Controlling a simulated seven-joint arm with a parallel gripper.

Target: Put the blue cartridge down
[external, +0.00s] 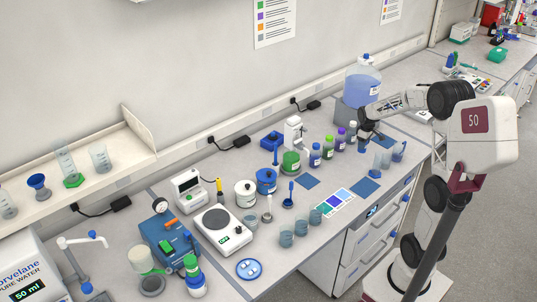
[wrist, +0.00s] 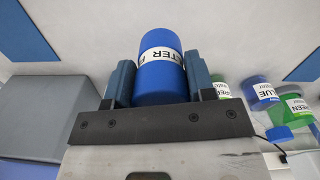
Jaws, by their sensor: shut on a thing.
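The blue cartridge (wrist: 162,68) is a blue cylinder with a white band of black lettering, partly readable as "TER F". In the wrist view it sits between the two fingers of my gripper (wrist: 164,80), which is shut on it. One end of it is hidden behind the gripper's dark crossbar. In the external view my gripper (external: 367,124) is at the back right of the bench, beside the grey box under the water jug.
A grey box (wrist: 45,112) is close on the left in the wrist view. Labelled bottles (wrist: 262,93) stand on the right. Flat blue mats (external: 365,187) lie on the bench, with clear beakers (external: 377,160) near my gripper. A blue water jug (external: 362,82) stands behind.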

